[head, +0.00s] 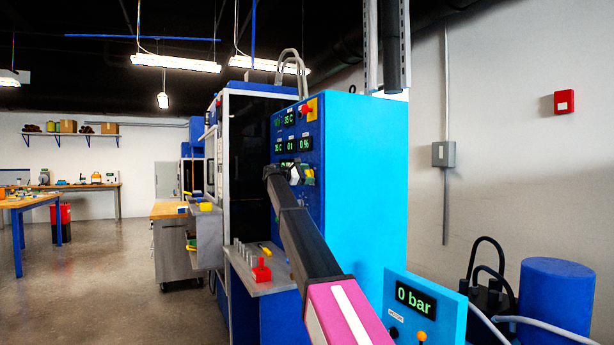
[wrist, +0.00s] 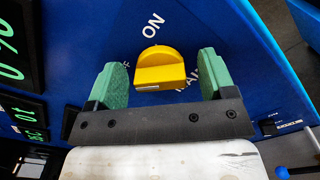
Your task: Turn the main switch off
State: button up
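The main switch is a yellow knob (wrist: 161,68) on a blue panel in the wrist view. The lettering ON is above it. Letters ending in FF show at its left, partly behind the left finger, and part of MAIN shows at its right. My gripper (wrist: 160,79) is open, with one green finger on each side of the knob and a visible gap on both sides. In the head view my gripper (head: 303,175) is at the front of the blue cabinet (head: 363,180), and the arm and gripper largely hide the switch there.
Green displays (wrist: 15,70) lie left of the knob. A red button on a yellow plate (head: 307,110) is higher on the cabinet panel. A shelf (head: 262,285) with a red item (head: 261,271) is below. A 0 bar gauge box (head: 418,300) stands at the right.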

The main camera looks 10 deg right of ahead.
jog(key=v, duration=1)
jog(key=shift+a, duration=0.35)
jog(key=shift+s, duration=0.1)
